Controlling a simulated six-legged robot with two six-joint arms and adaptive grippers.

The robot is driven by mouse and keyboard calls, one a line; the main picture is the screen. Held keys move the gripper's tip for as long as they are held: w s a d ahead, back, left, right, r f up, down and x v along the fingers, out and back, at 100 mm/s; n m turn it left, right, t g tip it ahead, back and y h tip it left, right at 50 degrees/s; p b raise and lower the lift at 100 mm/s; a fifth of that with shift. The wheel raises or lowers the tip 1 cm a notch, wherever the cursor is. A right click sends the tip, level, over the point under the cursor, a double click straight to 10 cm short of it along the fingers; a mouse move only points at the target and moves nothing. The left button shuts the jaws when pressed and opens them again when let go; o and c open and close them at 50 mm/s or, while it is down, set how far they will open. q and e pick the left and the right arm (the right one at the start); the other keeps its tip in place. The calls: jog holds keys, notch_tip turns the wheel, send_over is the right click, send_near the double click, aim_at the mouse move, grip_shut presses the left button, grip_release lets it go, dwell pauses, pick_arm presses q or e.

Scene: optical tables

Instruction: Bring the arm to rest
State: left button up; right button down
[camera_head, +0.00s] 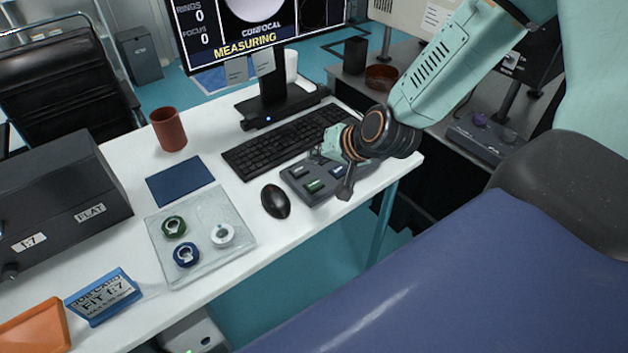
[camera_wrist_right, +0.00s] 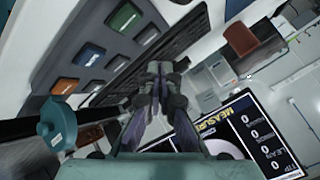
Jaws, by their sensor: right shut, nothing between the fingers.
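My right arm comes in from the upper right in the head view. Its gripper (camera_head: 338,165) hangs over the grey button box (camera_head: 312,186) at the right end of the white desk. In the right wrist view the gripper (camera_wrist_right: 160,72) has its fingers together with nothing between them. The button box (camera_wrist_right: 95,55) shows there at the upper left, with green, blue and orange buttons. I cannot tell from these views whether the fingertips touch anything. My left gripper is not in view.
A keyboard (camera_head: 285,140), black mouse (camera_head: 275,201) and monitor (camera_head: 250,30) stand close by. Further left are a glass plate (camera_head: 205,255) with three small rings, a blue pad (camera_head: 174,181), a brown cup (camera_head: 168,130), a dark box (camera_head: 60,195) and an orange tray (camera_head: 35,328).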

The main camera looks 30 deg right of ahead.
dwell(0.6)
jog(key=shift+s+a, duration=0.1)
jog(key=shift+s, duration=0.15)
jog(key=s+a+f+n+g+b, duration=0.1)
jog(key=s+a+f+n+g, duration=0.1)
jog(key=s+f, duration=0.4)
jog(key=s+a+f+n+g+h, duration=0.1)
jog(key=s+f, duration=0.6)
jog(key=s, duration=0.7)
jog(key=s+a+f+n+g+b, duration=0.1)
jog(key=s+a+f+n+g, duration=0.2)
jog(key=s, duration=0.7)
notch_tip(320, 180, down, 4)
jog(key=a+g, duration=0.2)
jog(key=g, duration=0.1)
jog(key=shift+s+r+n+h+b, duration=0.2)
jog(key=shift+r+n+h+b, duration=0.05)
jog(key=shift+n+h+b, duration=0.05)
jog(key=shift+s, duration=0.1)
